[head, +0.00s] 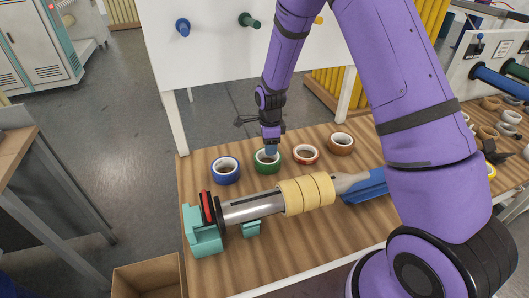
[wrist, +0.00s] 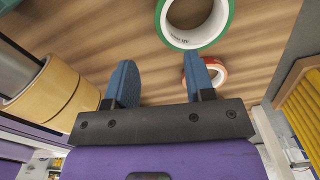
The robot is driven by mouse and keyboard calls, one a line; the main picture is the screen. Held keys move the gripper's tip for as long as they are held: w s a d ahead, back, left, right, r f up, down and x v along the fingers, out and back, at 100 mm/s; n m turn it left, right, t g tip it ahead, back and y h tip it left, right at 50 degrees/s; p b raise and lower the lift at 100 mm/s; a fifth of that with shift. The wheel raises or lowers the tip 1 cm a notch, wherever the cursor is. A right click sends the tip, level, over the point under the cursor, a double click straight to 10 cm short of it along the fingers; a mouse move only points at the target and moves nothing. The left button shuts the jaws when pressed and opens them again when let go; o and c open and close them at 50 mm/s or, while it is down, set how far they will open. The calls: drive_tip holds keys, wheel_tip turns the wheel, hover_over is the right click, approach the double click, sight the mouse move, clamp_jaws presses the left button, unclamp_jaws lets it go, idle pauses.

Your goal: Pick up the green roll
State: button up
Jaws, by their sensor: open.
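The green roll (head: 267,169) lies flat on the wooden table, between a blue roll and a red roll. My gripper (head: 271,150) is directly above or at the green roll in the head view, and the exact height is hard to tell. In the wrist view the green roll (wrist: 209,40) shows at the top edge, partly cut off, beyond the blue fingertips and not between them. My gripper (wrist: 160,78) is open and empty there, with its two blue fingers apart.
The blue roll (head: 226,176), red roll (head: 306,160) and brown roll (head: 341,149) stand nearby. In front is a metal shaft (head: 250,208) with yellow rolls (head: 306,194) on a teal mount (head: 203,240). A white panel (head: 215,50) with coloured pegs stands behind.

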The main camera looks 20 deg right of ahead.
sight(269, 164)
drive_tip(key=f, duration=0.5)
drive_tip(key=shift+w+f, duration=0.2)
drive_tip(key=shift+w, duration=0.1)
drive_tip(key=shift+s+f, duration=0.1)
drive_tip(key=shift+f, duration=2.95)
drive_tip(key=shift+c, duration=0.5)
clamp_jaws()
